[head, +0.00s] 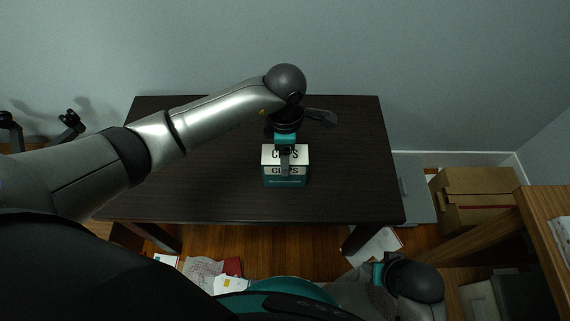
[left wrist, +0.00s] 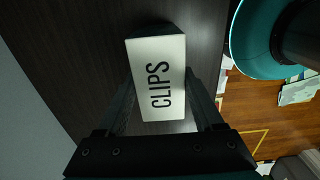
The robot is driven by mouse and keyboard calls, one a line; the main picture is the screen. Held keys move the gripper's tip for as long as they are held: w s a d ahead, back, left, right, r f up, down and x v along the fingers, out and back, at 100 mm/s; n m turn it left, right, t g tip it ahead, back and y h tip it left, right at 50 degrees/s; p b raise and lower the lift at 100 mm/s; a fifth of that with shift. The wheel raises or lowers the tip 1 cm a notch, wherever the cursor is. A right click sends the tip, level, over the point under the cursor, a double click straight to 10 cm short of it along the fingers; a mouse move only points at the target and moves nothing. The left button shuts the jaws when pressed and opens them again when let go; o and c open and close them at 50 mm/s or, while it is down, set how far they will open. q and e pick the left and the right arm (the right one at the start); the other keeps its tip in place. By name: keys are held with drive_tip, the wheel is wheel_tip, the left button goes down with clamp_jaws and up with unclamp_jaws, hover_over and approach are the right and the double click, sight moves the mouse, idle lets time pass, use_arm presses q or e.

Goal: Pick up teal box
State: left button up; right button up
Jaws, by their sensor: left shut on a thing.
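The teal box (head: 286,182) is a small carton with a white upper part marked "CLIPS" and a teal lower band. It is upright at the middle of the dark table (head: 200,185) in the head view. In the left wrist view its white "CLIPS" top (left wrist: 158,80) lies between the two fingers. My left gripper (head: 285,165) reaches down from above and is shut on the box, with a finger in front of its face. I cannot tell whether the box touches the table. My right gripper is not clearly visible; only part of my right arm shows at the lower right.
The tabletop around the box is bare. Cardboard boxes (head: 475,195) stand on the floor to the right, beside a wooden desk (head: 545,230). Papers and a red item (head: 232,267) lie on the floor in front of the table. A wall is behind.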

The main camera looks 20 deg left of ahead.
use_arm(q)
clamp_jaws()
drive_tip(key=shift+r, duration=0.1)
idle(0.4)
